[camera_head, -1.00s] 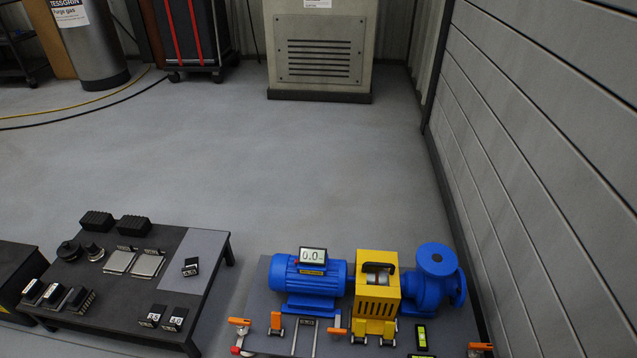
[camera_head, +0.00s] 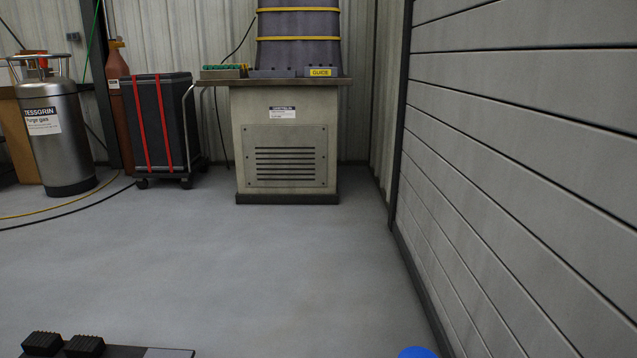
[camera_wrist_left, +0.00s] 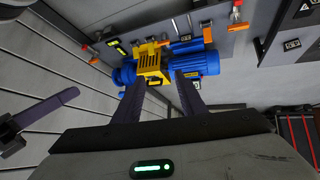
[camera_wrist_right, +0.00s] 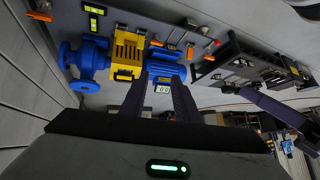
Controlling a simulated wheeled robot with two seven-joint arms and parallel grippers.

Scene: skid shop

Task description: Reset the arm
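Neither gripper shows in the head view. In the left wrist view, my left gripper (camera_wrist_left: 158,88) has its two dark fingers spread with nothing between them. Beyond them is the blue motor (camera_wrist_left: 197,64) with the yellow guard (camera_wrist_left: 152,64). In the right wrist view, my right gripper (camera_wrist_right: 158,92) also has its fingers apart and empty. Past them are the blue motor (camera_wrist_right: 166,66), the yellow guard (camera_wrist_right: 127,50) and the blue pump (camera_wrist_right: 88,57). Both grippers are clear of the machine.
A slatted wall (camera_head: 520,150) runs along the right. A dark table (camera_head: 120,352) with black blocks shows at bottom left. Behind stand a grey cabinet (camera_head: 287,115), a black wheeled case (camera_head: 160,125) and a steel gas cylinder (camera_head: 52,130). The floor (camera_head: 220,260) between is clear.

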